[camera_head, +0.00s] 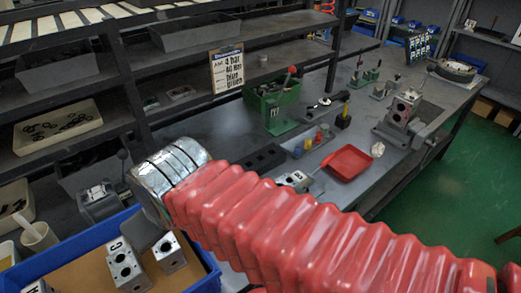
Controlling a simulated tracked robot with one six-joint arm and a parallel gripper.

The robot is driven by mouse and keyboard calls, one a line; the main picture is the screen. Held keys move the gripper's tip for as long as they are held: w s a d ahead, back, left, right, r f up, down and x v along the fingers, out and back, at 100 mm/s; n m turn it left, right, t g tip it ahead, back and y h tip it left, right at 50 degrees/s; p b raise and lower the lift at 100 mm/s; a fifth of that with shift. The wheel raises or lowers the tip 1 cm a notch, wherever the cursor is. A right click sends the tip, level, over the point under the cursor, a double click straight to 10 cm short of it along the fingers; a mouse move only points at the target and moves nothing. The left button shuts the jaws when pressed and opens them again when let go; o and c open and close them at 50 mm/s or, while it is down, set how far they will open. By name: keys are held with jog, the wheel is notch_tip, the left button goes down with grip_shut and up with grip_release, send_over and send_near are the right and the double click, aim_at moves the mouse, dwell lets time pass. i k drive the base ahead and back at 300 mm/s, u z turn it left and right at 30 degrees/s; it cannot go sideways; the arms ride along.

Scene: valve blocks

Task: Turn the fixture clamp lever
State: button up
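A grey fixture (98,203) stands at the left, just left of my wrist. A lever with a black ball knob (122,155) rises at its right side. Another grey fixture (390,128) stands on the bench at the right and bears a metal valve block (404,106). A handle-like part shows at its right side. I cannot tell which lever is the task's clamp lever. My red sleeved arm crosses from the lower right to a silver wrist at the left. My gripper (142,238) shows only partly as a dark grey piece below the wrist; its fingertips are not clear.
A blue bin (205,268) with several valve blocks is at the lower left, under my wrist. A red tray (347,162), small coloured parts and a green press (272,108) with a red knob stand on the bench. Shelves line the back left. Green floor is open at the right.

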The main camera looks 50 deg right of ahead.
aim_at(332, 155)
jog(key=k, duration=0.5)
jog(key=z, duration=1.45)
jog(key=i, duration=0.15)
jog(key=z, duration=0.6)
jog(key=k, duration=0.1)
jog(key=u, duration=0.1)
